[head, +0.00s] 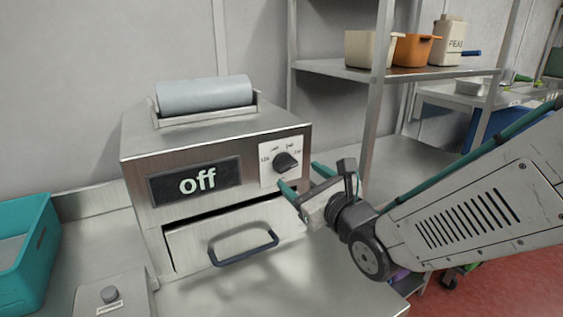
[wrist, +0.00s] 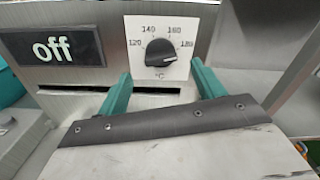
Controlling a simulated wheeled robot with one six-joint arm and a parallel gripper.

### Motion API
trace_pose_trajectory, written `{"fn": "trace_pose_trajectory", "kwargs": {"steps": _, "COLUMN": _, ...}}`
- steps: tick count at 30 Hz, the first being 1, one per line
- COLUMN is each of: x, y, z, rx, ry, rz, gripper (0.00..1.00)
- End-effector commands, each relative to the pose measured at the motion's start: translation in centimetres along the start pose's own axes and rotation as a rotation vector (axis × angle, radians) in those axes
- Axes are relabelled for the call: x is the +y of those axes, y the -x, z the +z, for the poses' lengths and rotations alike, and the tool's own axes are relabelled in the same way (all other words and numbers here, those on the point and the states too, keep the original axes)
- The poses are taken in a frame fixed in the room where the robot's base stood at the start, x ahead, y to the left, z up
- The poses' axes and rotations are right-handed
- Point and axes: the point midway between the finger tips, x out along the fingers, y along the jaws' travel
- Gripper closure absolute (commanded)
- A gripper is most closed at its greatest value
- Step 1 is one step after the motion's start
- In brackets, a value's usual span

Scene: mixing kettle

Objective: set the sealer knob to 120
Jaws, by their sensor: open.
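The sealer (head: 215,135) is a metal box on the counter with a film roll on top. Its display (head: 195,182) reads "off". The black sealer knob (head: 286,162) sits on a white dial plate right of the display. In the wrist view the knob (wrist: 160,52) is ringed by marks 120, 140, 160 and 180, with °C below. Its pale pointer line looks turned to the right, near the 180 side. My gripper (head: 303,178) is open and empty, just in front of and below the knob. Its teal fingers (wrist: 158,88) stand either side below the knob, apart from it.
A drawer with a dark handle (head: 244,250) sits below the display. A teal crate (head: 28,245) stands at the left, near a small grey button (head: 109,294). A shelf post (head: 376,95) and shelf with containers rise behind at the right.

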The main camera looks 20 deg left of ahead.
Motion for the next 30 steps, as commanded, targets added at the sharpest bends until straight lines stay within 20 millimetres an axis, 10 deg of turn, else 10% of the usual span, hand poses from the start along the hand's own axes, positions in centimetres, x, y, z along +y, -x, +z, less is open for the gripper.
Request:
{"fn": "trace_pose_trajectory", "kwargs": {"steps": 10, "x": -0.1, "y": -4.3, "z": 0.0, "rx": 0.001, "ry": 0.001, "rz": -0.001, "gripper": 0.32}}
{"fn": "trace_pose_trajectory", "kwargs": {"steps": 30, "x": 0.0, "y": -5.4, "z": 0.0, "rx": 0.002, "ry": 0.002, "rz": -0.001, "gripper": 0.32}}
